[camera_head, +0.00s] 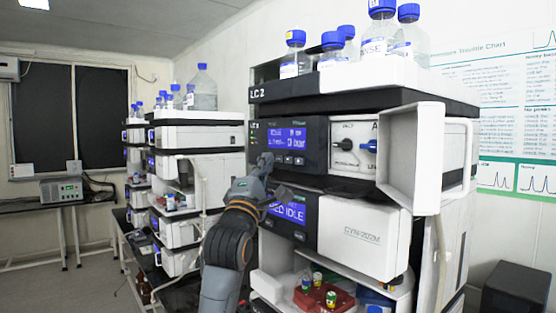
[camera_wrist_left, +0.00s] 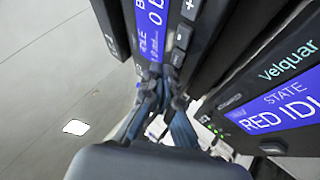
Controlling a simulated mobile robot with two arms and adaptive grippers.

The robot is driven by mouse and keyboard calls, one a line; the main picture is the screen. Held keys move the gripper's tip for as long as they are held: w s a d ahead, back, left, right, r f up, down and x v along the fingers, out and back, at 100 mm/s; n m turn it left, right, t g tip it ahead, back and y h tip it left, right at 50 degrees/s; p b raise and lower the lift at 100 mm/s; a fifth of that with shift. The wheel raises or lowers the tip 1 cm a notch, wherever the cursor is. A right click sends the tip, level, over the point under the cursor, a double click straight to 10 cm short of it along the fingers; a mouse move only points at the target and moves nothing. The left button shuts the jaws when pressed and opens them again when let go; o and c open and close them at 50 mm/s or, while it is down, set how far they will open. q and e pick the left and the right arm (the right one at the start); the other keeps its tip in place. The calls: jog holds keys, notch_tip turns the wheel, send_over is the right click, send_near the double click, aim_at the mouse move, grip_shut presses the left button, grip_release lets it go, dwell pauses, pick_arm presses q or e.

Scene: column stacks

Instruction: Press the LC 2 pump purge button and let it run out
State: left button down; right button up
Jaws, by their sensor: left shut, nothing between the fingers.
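The LC 2 stack (camera_head: 257,94) stands at centre right. Its pump module has a blue display (camera_head: 287,139) that appears to read IDLE and 0 bar; this display also shows in the left wrist view (camera_wrist_left: 152,30). Dark buttons (camera_wrist_left: 183,37) line the panel beside it; I cannot read which is purge. My left gripper (camera_head: 265,160) is shut and empty, its tips close to the lower left of the pump panel. In the left wrist view the fingertips (camera_wrist_left: 160,85) overlap the panel's edge, and I cannot tell whether they touch a button. My right gripper is not in view.
A white door (camera_head: 414,160) stands swung open at the pump's right, beside a black knob (camera_head: 343,145). The module below has a second blue display (camera_head: 287,208) reading RED IDLE. Blue-capped bottles (camera_head: 381,30) stand on top. Another stack (camera_head: 200,135) is at left.

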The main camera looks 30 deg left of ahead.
pick_arm(q)
jog(key=shift+w+d, duration=0.15)
jog(key=shift+w, duration=0.15)
jog(key=shift+w+d, duration=0.15)
jog(key=shift+w, duration=0.25)
dwell(0.7)
jog(key=shift+s, duration=0.1)
jog(key=shift+s+a, duration=0.3)
jog(key=shift+s, duration=0.4)
jog(key=shift+s, duration=0.1)
jog(key=shift+s+a, duration=0.3)
jog(key=shift+s, duration=0.45)
jog(key=shift+s+a, duration=0.35)
jog(key=shift+s, duration=0.35)
jog(key=shift+s+a, duration=0.3)
jog(key=shift+s, duration=0.45)
